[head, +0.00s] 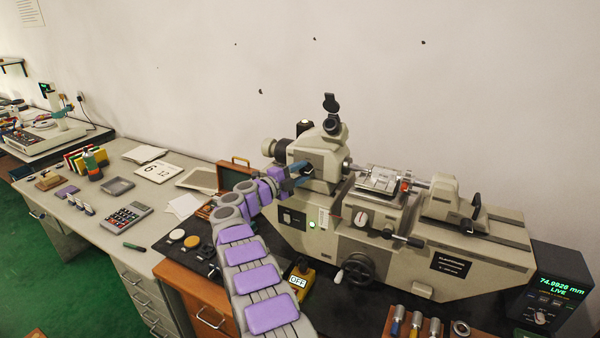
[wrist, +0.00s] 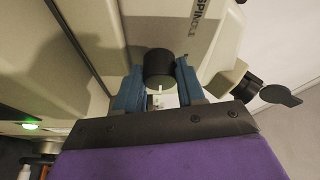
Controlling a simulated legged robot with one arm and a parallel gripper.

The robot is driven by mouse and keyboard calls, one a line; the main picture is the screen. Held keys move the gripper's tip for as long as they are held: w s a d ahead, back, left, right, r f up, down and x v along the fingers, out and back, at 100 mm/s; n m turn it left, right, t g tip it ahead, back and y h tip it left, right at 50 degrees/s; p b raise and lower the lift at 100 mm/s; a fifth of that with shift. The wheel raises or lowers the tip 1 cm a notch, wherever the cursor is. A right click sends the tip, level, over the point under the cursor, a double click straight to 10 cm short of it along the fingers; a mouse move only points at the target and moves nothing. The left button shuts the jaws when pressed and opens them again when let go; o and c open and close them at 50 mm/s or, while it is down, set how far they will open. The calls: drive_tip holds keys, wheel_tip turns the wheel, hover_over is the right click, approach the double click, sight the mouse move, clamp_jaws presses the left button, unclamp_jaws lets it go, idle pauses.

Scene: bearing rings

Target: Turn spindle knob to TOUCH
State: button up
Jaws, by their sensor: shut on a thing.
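The spindle knob (wrist: 159,68) is a black round knob with a white pointer mark, seen in the wrist view below the partly cut-off word SPINDLE on the machine's housing. My gripper (wrist: 158,82) has its blue fingers on either side of the knob and is shut on it. The white mark points down in that view, toward my gripper. In the head view my purple arm reaches up to the machine (head: 325,165), and my gripper (head: 301,170) is at the left end of its headstock. The knob and its TOUCH label cannot be made out there.
A display box (head: 557,290) reading 74.9926 mm LIVE stands at the right. A yellow box marked OFF (head: 299,279) lies just right of my arm. Several plugs stand in a wooden rack (head: 413,325) in front. A wooden case (head: 234,176) is behind my arm.

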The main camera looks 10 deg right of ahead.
drive_tip(key=shift+f+m, duration=0.25)
drive_tip(key=shift+m, duration=0.05)
drive_tip(key=o, duration=1)
drive_tip(key=shift+o, duration=0.2)
